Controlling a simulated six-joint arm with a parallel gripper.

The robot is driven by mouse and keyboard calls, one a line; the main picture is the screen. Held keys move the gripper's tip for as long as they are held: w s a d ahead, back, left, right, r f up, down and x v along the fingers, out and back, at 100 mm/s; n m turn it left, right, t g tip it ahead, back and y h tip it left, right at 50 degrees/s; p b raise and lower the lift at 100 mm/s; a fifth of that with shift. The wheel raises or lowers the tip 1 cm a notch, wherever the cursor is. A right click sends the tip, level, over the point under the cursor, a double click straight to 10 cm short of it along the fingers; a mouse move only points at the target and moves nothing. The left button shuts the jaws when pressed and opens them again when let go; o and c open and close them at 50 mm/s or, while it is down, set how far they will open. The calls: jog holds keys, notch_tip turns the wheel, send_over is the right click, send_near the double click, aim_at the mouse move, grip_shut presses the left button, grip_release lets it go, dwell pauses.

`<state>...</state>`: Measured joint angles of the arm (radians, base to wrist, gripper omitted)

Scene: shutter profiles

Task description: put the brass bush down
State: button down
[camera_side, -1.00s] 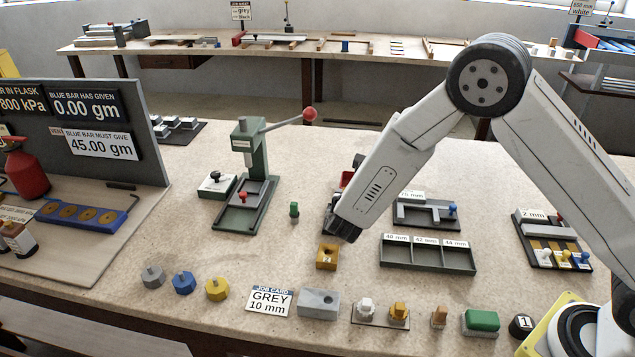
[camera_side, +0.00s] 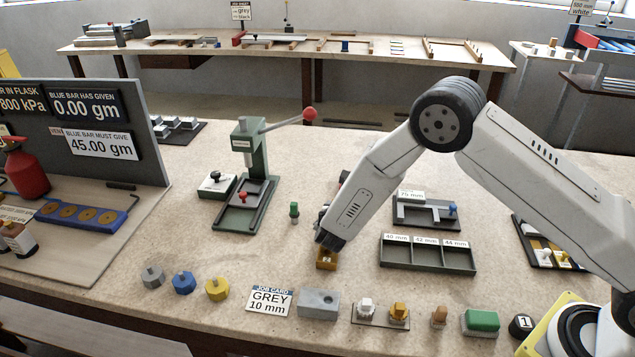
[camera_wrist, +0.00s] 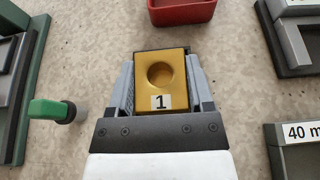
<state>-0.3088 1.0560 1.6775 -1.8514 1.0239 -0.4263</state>
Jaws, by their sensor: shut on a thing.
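The brass bush is a yellow-gold block with a round hole. In the wrist view the brass bush (camera_wrist: 175,99) sits between the two grey fingers of my gripper (camera_wrist: 161,75), its holed face and a "1" label toward the camera. My gripper is shut on its two sides. In the side view the brass bush (camera_side: 326,261) is under my gripper (camera_side: 328,246), with its upper part covered by the fingers. It is at or very near the bench top; I cannot tell whether it touches.
A three-slot tray (camera_side: 428,268) marked 40, 42 and 44 mm lies to the right. The job card (camera_side: 270,302) and a grey holed block (camera_side: 319,304) lie in front.

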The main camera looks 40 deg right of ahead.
jog(key=shift+f, duration=0.75)
jog(key=shift+f, duration=0.45)
grip_release()
jog(key=shift+s+f, duration=0.1)
jog(key=shift+s, duration=0.05)
jog(key=shift+d+r, duration=0.1)
jog(key=shift+r, duration=0.15)
jog(key=shift+s+a+r, duration=0.1)
jog(key=shift+a+r, duration=0.1)
jog(key=v, duration=1.1)
jog(key=shift+s+a+r, duration=0.15)
jog(key=shift+a+r, duration=0.05)
jog(key=shift+a, duration=0.1)
